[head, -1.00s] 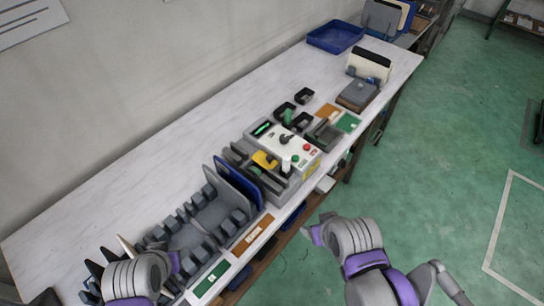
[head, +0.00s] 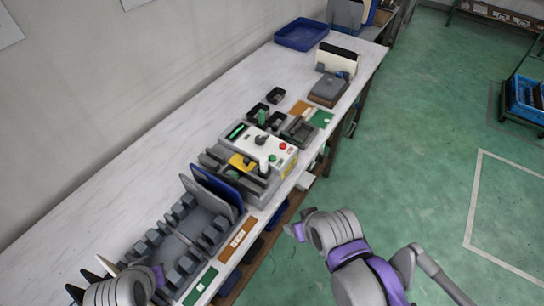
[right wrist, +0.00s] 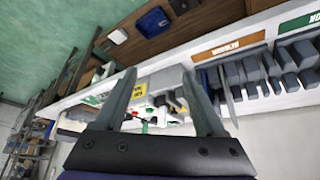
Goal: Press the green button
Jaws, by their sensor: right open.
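The green button (head: 272,158) is on the sloped top of a white-and-grey machine (head: 262,182) on the bench, in the head view. A red button (head: 283,146) sits just beyond it. My right gripper (head: 292,231) is in front of the bench edge, apart from the machine and nearer to me than the button. In the right wrist view its two fingers (right wrist: 160,92) are spread with nothing held, and the machine shows between them in the distance. My left arm (head: 125,288) is at the bottom left over the near end of the bench; its fingertips are hidden.
A rack with grey and blue panels (head: 218,190) stands on the near side of the machine. Small black bins (head: 276,95) and a grey box (head: 328,88) are beyond it. A blue tray (head: 302,34) is at the far end.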

